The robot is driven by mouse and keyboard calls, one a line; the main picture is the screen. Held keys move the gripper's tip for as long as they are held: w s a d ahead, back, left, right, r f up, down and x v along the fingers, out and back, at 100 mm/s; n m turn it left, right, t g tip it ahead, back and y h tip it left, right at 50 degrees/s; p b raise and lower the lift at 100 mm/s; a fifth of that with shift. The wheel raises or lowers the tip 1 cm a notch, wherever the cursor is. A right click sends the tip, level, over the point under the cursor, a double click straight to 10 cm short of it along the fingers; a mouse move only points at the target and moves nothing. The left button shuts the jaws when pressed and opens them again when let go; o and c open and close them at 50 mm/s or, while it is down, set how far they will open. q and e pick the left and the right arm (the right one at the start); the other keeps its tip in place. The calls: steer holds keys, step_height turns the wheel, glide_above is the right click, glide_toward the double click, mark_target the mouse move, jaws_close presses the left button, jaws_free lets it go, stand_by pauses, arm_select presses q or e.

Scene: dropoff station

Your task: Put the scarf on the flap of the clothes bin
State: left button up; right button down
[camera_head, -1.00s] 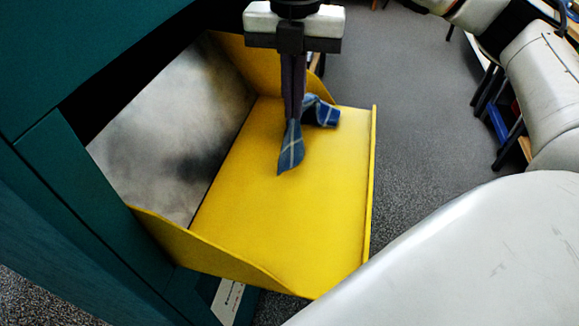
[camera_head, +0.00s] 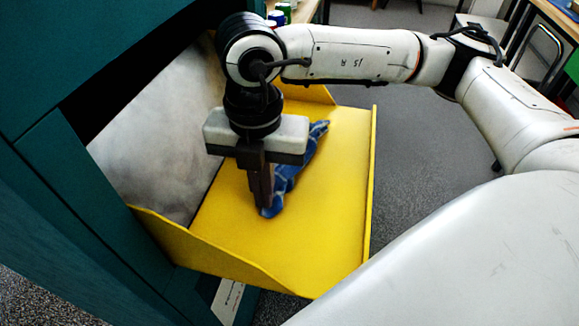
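The clothes bin is a dark teal cabinet (camera_head: 75,170) on the left. Its yellow flap (camera_head: 325,225) is folded out, with raised side walls and a low front lip. The blue plaid scarf (camera_head: 297,168) lies slantwise on the flap, its far end toward the back right. My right gripper (camera_head: 264,208) points down over the flap, with its dark fingers close together at the scarf's near end. It looks shut on the scarf there; the fingers hide part of the cloth. My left gripper is out of view.
A grey mottled panel (camera_head: 150,140) slopes behind the flap. Cans (camera_head: 277,15) stand on a surface at the back. Grey floor (camera_head: 420,140) is open to the right of the flap. A table and chair frame stand at the far right.

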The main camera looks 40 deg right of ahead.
steer(key=c, duration=2.4)
jaws_free()
steer(key=shift+c, duration=0.2)
steer(key=o, duration=0.9)
steer(key=shift+s+a+r+p, duration=0.2)
steer(key=shift+r+p, duration=0.25)
steer(key=shift+r, duration=0.35)
steer(key=shift+s+a+r+p, duration=0.1)
steer(key=shift+a+r+p, duration=0.25)
steer(key=shift+r, duration=0.4)
steer(key=r+p, duration=0.1)
steer(key=r, duration=0.1)
steer(key=s+a+r+p, duration=0.1)
steer(key=r+p, duration=0.1)
steer(key=a+r+p, duration=0.1)
steer(key=r, duration=0.2)
steer(key=shift+s+a, duration=0.25)
